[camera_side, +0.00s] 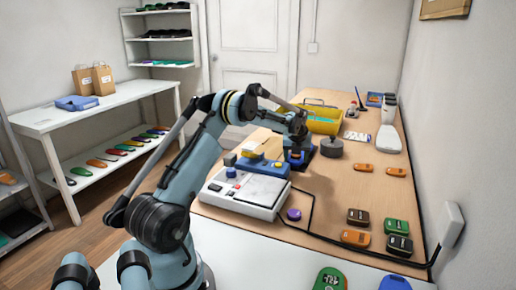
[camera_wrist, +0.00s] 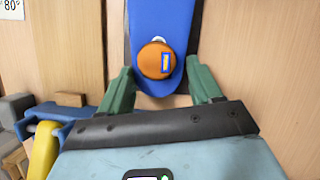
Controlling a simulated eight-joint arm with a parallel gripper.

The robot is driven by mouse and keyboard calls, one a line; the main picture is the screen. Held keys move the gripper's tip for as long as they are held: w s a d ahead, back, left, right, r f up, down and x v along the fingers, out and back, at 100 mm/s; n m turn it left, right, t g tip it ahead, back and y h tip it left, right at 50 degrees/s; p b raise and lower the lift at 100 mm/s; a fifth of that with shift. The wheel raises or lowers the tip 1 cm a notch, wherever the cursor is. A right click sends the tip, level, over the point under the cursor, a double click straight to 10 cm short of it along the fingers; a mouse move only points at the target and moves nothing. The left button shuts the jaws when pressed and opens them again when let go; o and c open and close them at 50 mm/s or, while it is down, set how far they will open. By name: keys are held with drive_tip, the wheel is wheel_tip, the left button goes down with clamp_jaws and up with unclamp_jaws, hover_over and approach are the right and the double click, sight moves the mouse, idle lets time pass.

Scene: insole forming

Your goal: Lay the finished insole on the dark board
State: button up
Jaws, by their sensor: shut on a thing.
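A long blue insole (camera_wrist: 160,20) with a round orange heel patch (camera_wrist: 153,61) lies between the green fingers of my gripper (camera_wrist: 162,88) in the wrist view. The patch carries a small blue and yellow label. My gripper is shut on the insole near its heel end. Dark edges, apparently of the dark board (camera_wrist: 196,30), show along the insole's sides; I cannot tell whether the two touch. In the side view my gripper (camera_side: 296,156) is low over the middle of the wooden table, and the arm and wrist hide most of the insole.
A white press machine (camera_side: 240,192) with a blue and yellow top stands left of my gripper. Several brown, orange and green insole pads lie at the front right. A black cable crosses the table.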

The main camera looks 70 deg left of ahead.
drive_tip(key=shift+f, duration=0.2)
drive_tip(key=o, duration=1.3)
drive_tip(key=shift+c, duration=0.2)
drive_tip(key=shift+r, duration=4)
drive_tip(key=shift+d, duration=0.1)
